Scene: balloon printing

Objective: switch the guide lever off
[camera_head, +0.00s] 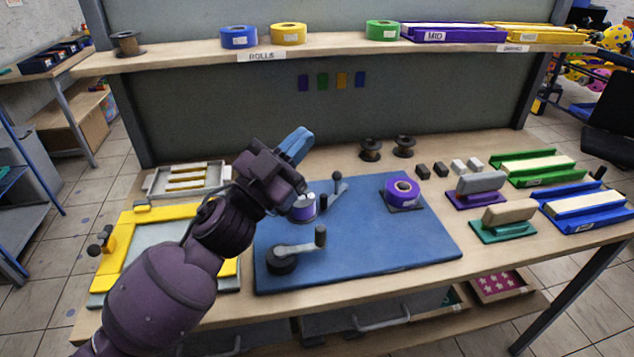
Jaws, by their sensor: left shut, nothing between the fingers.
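A blue board (400,235) lies on the workbench. A small lever with a black knob (337,176) and a grey arm stands near the board's back left. A larger grey arm with a black upright handle (320,236) and a round black base sits at the front left. Which of them is the guide lever I cannot tell for sure. My left gripper (299,143) is shut and empty, its blue fingers raised above the board's back left corner, left of the small lever. It appears apart from both levers. My right gripper is not in view.
A purple-sided roll (303,208) sits just below my left gripper, partly hidden. Another purple roll (402,190) is on the board's right. A yellow frame (118,255) lies left. Stamps (507,213) and colored trays (585,205) stand right. A shelf (340,44) spans the back above.

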